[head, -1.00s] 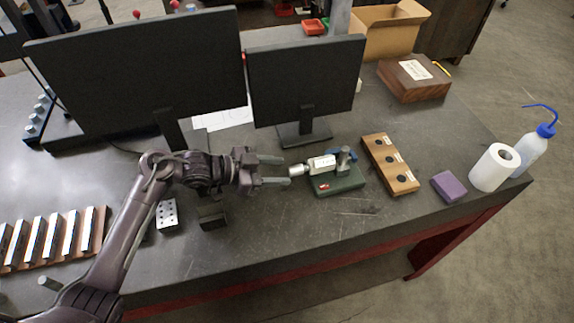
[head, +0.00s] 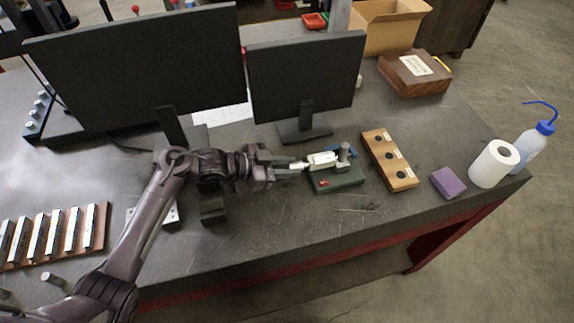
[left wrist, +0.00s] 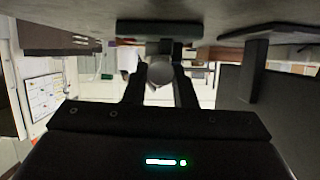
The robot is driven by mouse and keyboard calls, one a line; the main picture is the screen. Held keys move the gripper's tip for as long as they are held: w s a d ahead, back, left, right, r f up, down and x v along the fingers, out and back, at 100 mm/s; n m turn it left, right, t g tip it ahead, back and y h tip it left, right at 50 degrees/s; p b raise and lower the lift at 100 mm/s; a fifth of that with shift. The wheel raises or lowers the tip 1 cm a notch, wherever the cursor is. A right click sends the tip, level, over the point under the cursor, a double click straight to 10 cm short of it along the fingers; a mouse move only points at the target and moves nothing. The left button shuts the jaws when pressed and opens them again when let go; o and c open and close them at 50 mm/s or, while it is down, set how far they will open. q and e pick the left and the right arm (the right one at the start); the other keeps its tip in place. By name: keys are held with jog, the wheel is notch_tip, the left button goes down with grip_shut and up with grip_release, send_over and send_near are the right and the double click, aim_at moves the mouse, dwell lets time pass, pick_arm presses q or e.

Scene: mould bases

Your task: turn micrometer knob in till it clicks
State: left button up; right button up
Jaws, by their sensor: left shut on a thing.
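The micrometer (head: 323,160) lies on a dark green base (head: 338,180), with a grey upright post (head: 344,153) at its right end. Its knob points left. My left gripper (head: 293,167) is shut on the knob, and the fingers hide most of it in the head view. In the left wrist view the round knob end (left wrist: 160,73) sits between my two fingers. My right gripper is not in view.
Two monitors (head: 305,80) stand behind the micrometer. A wooden block with dark round inserts (head: 390,161) lies to its right, then a purple block (head: 448,182), a white roll (head: 494,164) and a wash bottle (head: 534,146).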

pick_arm(q)
jog(key=shift+f, duration=0.1)
jog(key=m+t+b, duration=0.1)
jog(key=b, duration=0.1)
jog(key=m+b, duration=0.1)
jog(key=b, duration=0.1)
jog(key=shift+s+f+m+t+y, duration=0.2)
jog(key=shift+m+t+y, duration=0.1)
jog(key=shift+m+t, duration=0.1)
jog(key=shift+r+m+t+b, duration=0.15)
jog(key=shift+m+t+b, duration=0.7)
jog(key=shift+b, duration=0.75)
jog(key=o, duration=1)
jog(key=shift+s, duration=0.1)
